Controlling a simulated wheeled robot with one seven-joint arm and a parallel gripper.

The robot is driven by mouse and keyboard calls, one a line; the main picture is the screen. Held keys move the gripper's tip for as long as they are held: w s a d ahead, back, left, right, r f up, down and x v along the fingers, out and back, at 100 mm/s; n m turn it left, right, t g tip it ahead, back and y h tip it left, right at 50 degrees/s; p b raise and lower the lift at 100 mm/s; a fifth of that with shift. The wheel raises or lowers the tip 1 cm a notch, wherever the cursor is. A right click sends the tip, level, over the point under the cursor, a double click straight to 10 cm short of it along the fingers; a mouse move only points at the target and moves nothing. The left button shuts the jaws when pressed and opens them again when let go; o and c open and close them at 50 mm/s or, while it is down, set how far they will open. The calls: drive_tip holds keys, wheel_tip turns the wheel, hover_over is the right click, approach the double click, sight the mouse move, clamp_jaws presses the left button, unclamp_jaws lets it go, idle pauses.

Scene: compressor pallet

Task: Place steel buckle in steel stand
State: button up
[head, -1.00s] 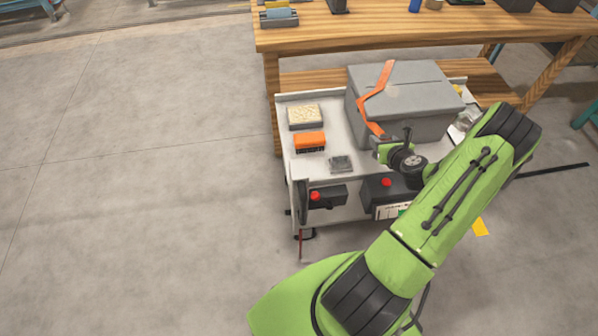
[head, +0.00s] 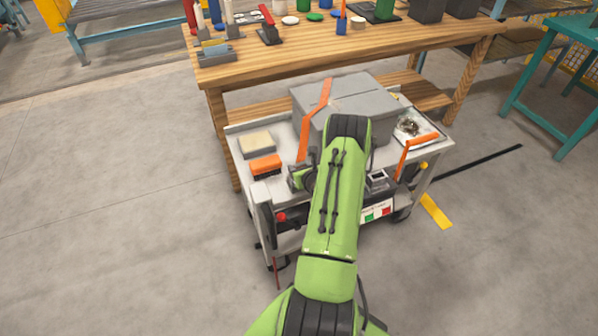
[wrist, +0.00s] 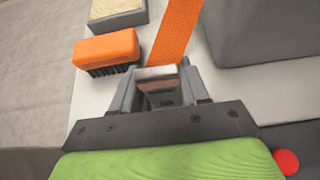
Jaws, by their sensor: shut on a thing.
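My gripper (head: 297,180) is over the near left part of the cart top, beside the grey box. In the wrist view my gripper (wrist: 163,88) is shut on the steel buckle (wrist: 160,73), a shiny metal piece at the end of an orange strap (wrist: 176,35). The strap also shows in the head view (head: 314,115), running from the box lid down to my gripper. The square steel piece that looks like the stand is hidden by my gripper and arm in the head view now. I cannot tell whether the buckle touches it.
A grey box (head: 345,97) stands on the pale cart. An orange brush (head: 265,165) and a tan block (head: 256,142) lie left of my gripper. A second orange strap end (head: 405,158) hangs at the right, near another grey metal piece (head: 377,180). A wooden bench (head: 300,62) stands behind.

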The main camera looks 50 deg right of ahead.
drive_tip(key=o, duration=1.1)
